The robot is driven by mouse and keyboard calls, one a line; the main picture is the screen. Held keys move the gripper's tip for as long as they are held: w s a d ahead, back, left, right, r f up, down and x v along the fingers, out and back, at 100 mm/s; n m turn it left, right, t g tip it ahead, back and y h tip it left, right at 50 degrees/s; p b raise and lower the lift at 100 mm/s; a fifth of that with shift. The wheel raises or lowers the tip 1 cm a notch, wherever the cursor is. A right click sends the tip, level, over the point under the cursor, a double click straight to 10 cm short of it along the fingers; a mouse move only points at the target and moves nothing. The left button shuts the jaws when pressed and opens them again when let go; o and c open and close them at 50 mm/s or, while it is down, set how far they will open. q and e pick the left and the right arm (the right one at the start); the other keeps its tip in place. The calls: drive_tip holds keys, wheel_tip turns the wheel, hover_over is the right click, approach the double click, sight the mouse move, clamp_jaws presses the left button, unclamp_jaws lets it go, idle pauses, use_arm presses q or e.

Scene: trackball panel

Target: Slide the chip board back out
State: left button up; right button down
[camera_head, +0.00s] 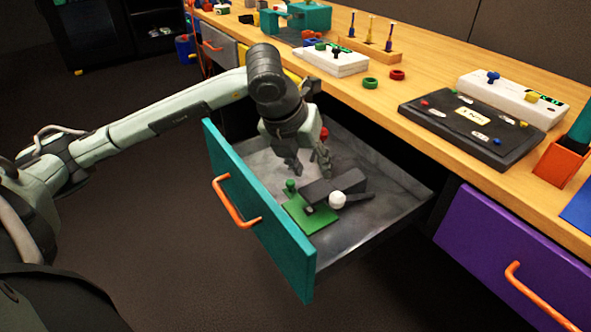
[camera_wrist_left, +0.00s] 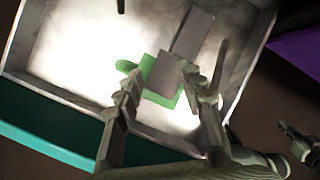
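The chip board (camera_head: 309,215) is a green plate with a green knob (camera_head: 290,187), lying in the open teal drawer (camera_head: 255,215). A dark grey block (camera_head: 334,187) stands against the board and covers part of it. My left gripper (camera_head: 310,168) is open and empty, pointing down into the drawer above and behind the knob and block. In the left wrist view its two fingers (camera_wrist_left: 158,78) are spread, with the board (camera_wrist_left: 165,98) and block (camera_wrist_left: 188,38) seen between and beyond them. A grey jointed part at that view's right edge looks like my right gripper (camera_wrist_left: 300,143); its fingers are unclear.
A white ball (camera_head: 337,200) and a dark bar (camera_head: 360,196) lie by the block. The drawer has raised walls and an orange handle (camera_head: 236,204). The wooden counter (camera_head: 365,100) above holds a black panel (camera_head: 470,128) and rings. A purple drawer (camera_head: 500,240) is at right.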

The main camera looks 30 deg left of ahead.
use_arm(q)
drive_tip(key=n+y, duration=0.1)
drive_tip(key=y, duration=0.1)
approach(290, 182)
drive_tip(key=w, duration=0.1)
drive_tip(key=shift+g, duration=0.5)
drive_tip(key=x, duration=0.8)
drive_tip(key=shift+s, duration=0.1)
drive_tip(key=shift+r, duration=0.1)
drive_tip(key=shift+d, duration=0.1)
clamp_jaws()
